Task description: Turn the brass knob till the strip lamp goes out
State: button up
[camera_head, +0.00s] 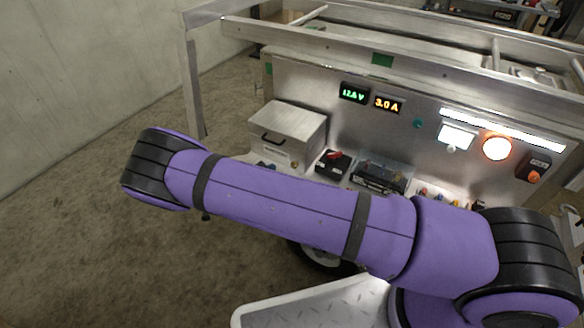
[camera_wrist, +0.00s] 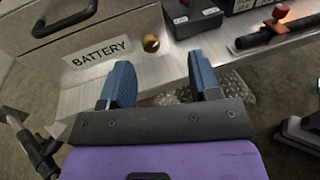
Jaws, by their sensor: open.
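The brass knob (camera_wrist: 151,43) sits beside the BATTERY label (camera_wrist: 98,54) on the front of a metal box in the wrist view. In the head view the knob is too small to make out clearly. The strip lamp (camera_head: 502,129) glows white along the upper right of the metal panel in the head view. My gripper (camera_wrist: 160,68) is open in the wrist view, with two blue fingers apart and nothing between them. The knob lies beyond the fingertips, slightly left of the middle of the gap, and is not touched. My gripper does not show in the head view.
The metal box (camera_head: 288,133) has a black handle.

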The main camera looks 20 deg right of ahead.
aim_at(295, 164)
notch_tip(295, 164, down, 5)
jog(key=a+n+t, duration=0.1)
jog(key=n+t, duration=0.2)
jog(key=shift+y, duration=0.3)
jog(key=x, duration=1)
jog(key=shift+w+d+r, duration=0.15)
jog(key=c, duration=0.9)
